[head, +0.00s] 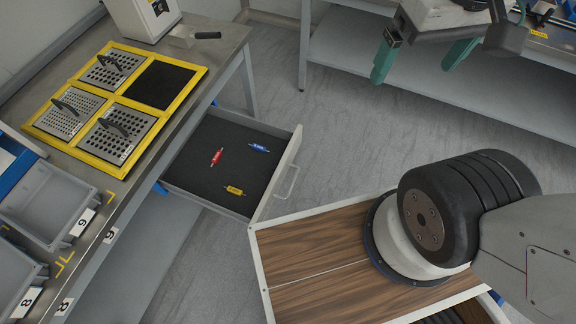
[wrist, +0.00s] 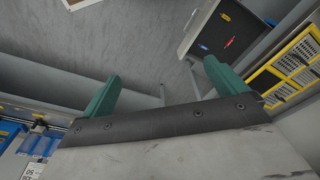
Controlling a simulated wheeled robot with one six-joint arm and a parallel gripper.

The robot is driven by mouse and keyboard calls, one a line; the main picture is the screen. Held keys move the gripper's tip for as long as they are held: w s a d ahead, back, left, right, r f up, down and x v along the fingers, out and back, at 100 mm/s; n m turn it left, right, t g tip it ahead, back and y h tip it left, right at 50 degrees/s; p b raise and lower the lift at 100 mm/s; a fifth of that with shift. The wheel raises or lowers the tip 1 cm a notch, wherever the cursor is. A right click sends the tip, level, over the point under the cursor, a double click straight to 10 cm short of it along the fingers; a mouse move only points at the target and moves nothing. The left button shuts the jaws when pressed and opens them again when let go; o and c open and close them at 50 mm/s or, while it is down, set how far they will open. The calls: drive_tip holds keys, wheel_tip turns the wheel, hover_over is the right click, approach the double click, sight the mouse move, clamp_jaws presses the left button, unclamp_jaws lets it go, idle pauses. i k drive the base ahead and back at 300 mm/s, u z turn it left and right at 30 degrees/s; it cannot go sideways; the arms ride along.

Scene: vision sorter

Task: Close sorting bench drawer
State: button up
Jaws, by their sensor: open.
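The sorting bench drawer (head: 190,181) is pulled out from under the sorting bench (head: 222,50) at the left of the head view. Its bar handle (head: 288,182) is on the front panel. Inside on the dark lining lie a red piece (head: 217,156), a blue piece (head: 259,148) and a yellow piece (head: 235,190). The open drawer also shows in the wrist view (wrist: 188,40), at the upper right. My gripper (head: 420,62) has green fingers, open and empty, at the top right of the head view, well apart from the drawer. Both fingers show in the wrist view (wrist: 160,85).
A yellow-framed tray (head: 197,76) with perforated plates and grey bins (head: 50,200) sit on the bench. A grey shelf bench (head: 350,60) stands behind my gripper. Grey floor (head: 340,150) lies clear between the drawer and that bench. My wood-topped base is near the drawer front.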

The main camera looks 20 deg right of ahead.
sight(189, 175)
drive_tip(key=z, duration=1.85)
drive_tip(key=k, duration=0.55)
drive_tip(key=u, duration=1.25)
